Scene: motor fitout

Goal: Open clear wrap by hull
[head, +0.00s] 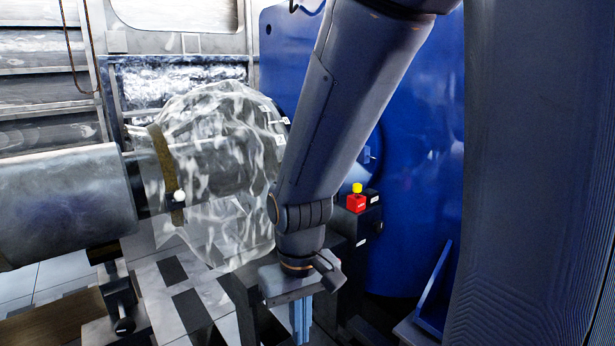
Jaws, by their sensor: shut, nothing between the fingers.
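The clear wrap (225,110) is a crumpled, see-through sheet bunched around the thick grey shaft (65,195). A brown band (163,155) circles its left end, with a small white knob (179,196) on the band. Small white tags (280,140) sit at the wrap's right edge, on the side facing the blue hull wall (415,150). My arm hides part of the space between wrap and wall. My gripper (301,322) points down at the lower middle, below and right of the wrap and apart from it. Its fingers are shut and empty.
A blue bracket (434,290) is at lower right. A large dark surface fills the right side. A checkered floor (190,300) shows below the wrap.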

